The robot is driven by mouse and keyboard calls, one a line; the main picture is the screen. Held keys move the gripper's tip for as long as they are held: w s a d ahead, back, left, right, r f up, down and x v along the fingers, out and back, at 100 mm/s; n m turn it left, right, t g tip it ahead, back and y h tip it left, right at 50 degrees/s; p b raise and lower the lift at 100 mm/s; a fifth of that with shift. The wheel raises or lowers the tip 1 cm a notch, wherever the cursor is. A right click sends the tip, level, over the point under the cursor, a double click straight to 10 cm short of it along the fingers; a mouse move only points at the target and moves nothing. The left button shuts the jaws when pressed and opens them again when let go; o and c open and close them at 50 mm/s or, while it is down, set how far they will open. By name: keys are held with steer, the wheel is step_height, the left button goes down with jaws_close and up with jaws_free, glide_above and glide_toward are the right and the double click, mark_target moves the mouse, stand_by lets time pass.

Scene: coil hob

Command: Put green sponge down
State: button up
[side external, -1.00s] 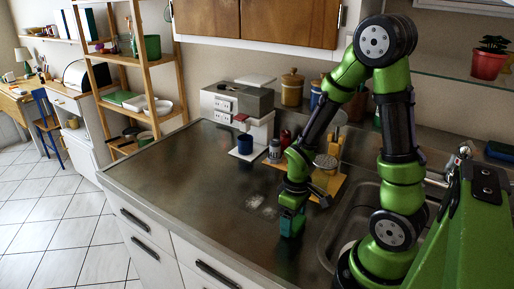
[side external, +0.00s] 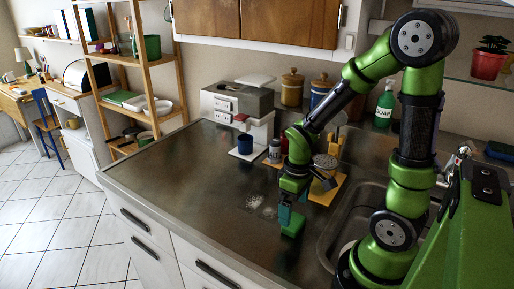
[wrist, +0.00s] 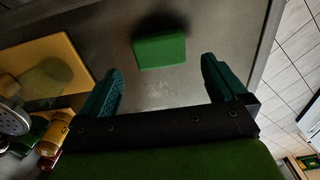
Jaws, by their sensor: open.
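The green sponge (side external: 292,224) lies on the dark countertop near its front edge, left of the sink. In the wrist view the sponge (wrist: 160,50) is a green block beyond the fingertips, with a dark shadow beside it. My gripper (side external: 287,213) is just above the sponge in the side view. In the wrist view my gripper (wrist: 160,78) has its two teal fingers spread wide apart with nothing between them. The sponge looks apart from both fingers. A whitish speckled patch (wrist: 158,92) shows on the counter between the fingers.
The sink (side external: 340,225) is just right of the sponge. A yellow board (side external: 325,190) with a metal-topped shaker (side external: 325,162) is behind the gripper. The counter's left side (side external: 170,175) is clear.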

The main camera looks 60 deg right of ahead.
mark_target(293, 220)
steer(key=a+r+m+t+y, duration=0.1)
steer(key=a+r+m+t, duration=0.1)
steer(key=a+r, duration=0.3)
steer(key=a+r+m+t+y, duration=0.1)
steer(key=a+r+t, duration=0.4)
steer(key=r, duration=0.8)
steer(key=shift+r+m, duration=0.4)
steer(key=shift+m, duration=0.1)
